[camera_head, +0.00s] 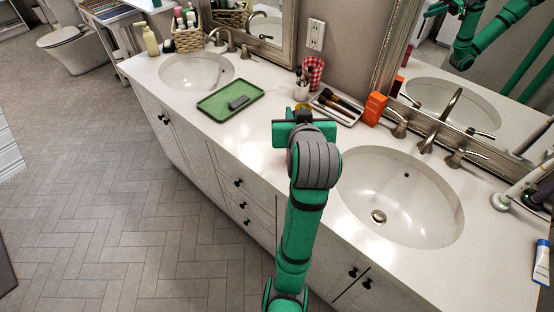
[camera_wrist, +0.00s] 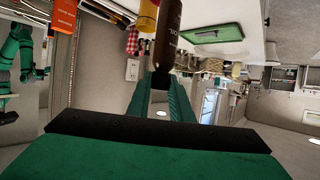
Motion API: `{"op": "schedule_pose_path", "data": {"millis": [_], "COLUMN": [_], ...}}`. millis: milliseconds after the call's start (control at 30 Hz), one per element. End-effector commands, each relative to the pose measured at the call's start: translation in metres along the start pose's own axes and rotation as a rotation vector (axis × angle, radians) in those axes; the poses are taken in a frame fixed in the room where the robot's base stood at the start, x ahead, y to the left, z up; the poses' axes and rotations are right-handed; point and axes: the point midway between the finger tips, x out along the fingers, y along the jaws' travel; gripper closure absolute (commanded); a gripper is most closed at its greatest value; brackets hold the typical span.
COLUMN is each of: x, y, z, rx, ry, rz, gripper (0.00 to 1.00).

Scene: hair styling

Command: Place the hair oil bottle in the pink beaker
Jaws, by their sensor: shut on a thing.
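My gripper (camera_wrist: 164,82) is shut on a dark brown bottle, the hair oil bottle (camera_wrist: 169,38), with pale lettering on its side. In the head view my arm and wrist hide the bottle, and my gripper (camera_head: 298,122) is over the counter between the two sinks. A pinkish-red checkered cup (camera_head: 313,72), the only beaker of that colour I see, stands at the back by the wall. It also shows in the wrist view (camera_wrist: 132,42), left of the bottle and apart from it.
A yellow-orange item (camera_wrist: 148,16) is close beside the bottle. A tray of brushes (camera_head: 337,107), an orange box (camera_head: 374,108) and a small brush holder (camera_head: 302,88) stand near the cup. A green tray (camera_head: 230,101) lies left. The right sink (camera_head: 400,195) is open.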

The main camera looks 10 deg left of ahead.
Motion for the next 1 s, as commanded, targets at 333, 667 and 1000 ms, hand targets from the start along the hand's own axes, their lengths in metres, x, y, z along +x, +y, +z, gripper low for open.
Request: {"op": "schedule_pose_path", "data": {"millis": [333,667,1000], "x": [0.024,0.039,0.068], "y": [0.017,0.019,0.017], "z": [-0.058,-0.033,0.037], "rx": [-0.099,-0.12,-0.121], "ry": [0.001,-0.001,0.0], "rz": [-0.239,-0.297,-0.298], "gripper": [1.0,1.0,1.0]}}
